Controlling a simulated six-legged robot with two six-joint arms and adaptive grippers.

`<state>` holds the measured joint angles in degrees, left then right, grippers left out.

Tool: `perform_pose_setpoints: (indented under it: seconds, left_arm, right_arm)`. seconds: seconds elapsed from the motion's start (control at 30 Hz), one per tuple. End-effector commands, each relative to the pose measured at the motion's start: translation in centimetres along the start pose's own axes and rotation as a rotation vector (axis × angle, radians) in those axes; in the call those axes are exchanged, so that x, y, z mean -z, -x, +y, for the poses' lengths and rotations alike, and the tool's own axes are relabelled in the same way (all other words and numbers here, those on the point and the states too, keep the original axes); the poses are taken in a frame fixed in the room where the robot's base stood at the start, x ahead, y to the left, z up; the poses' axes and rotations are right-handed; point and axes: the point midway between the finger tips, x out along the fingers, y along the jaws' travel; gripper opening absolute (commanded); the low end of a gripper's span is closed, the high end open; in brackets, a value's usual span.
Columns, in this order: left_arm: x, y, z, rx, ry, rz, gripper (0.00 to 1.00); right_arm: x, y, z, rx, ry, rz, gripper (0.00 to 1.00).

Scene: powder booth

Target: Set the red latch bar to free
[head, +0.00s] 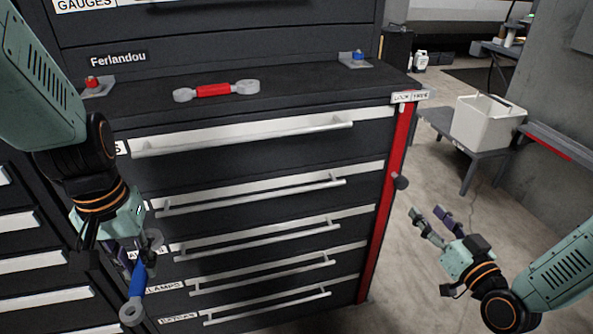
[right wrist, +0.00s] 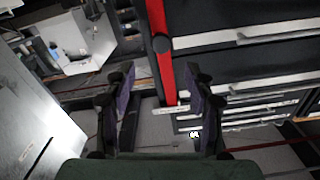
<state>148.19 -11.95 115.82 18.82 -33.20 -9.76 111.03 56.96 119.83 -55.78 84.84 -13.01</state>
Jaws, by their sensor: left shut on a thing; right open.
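The red latch bar (head: 388,200) stands upright along the right front edge of the dark drawer cabinet, with a dark knob (head: 401,182) at mid-height. A small LOCK/FREE plate (head: 410,96) sits at its top; the bar's top end appears under the LOCK half. The bar also shows in the right wrist view (right wrist: 157,75), ahead between the fingers, with its knob (right wrist: 161,44). My right gripper (head: 428,211) is open and empty, to the right of the bar and below the knob, apart from it. My left gripper (head: 139,243) is shut on a blue link (head: 138,280) with grey ring ends.
A red link (head: 213,90) lies on the cabinet top between a red-knobbed bracket (head: 93,84) and a blue-knobbed bracket (head: 357,57). Drawer handles (head: 250,138) project from the front. A white bin (head: 487,122) stands on a low bench at right. Floor right of the cabinet is open.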

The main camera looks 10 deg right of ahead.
Motion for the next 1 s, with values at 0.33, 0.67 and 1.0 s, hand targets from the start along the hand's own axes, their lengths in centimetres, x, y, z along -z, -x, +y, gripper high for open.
perform_pose_setpoints:
  seconds: [0.33, 0.67, 1.0]
  left_arm:
    - [0.0, -2.8, 0.1, 0.0, -0.003, 0.001, 0.0]
    - [0.1, -4.7, 0.0, 0.0, -0.001, 0.001, 0.0]
    - [0.1, -5.0, -0.1, 0.0, 0.001, 0.001, 0.0]
  right_arm:
    - [-0.3, -5.2, 0.1, 0.001, 0.008, 0.003, 0.54]
    - [-0.2, -10.6, 0.0, 0.001, 0.006, 0.0, 0.54]
    - [0.0, -12.0, 0.0, -0.001, 0.002, -0.001, 0.54]
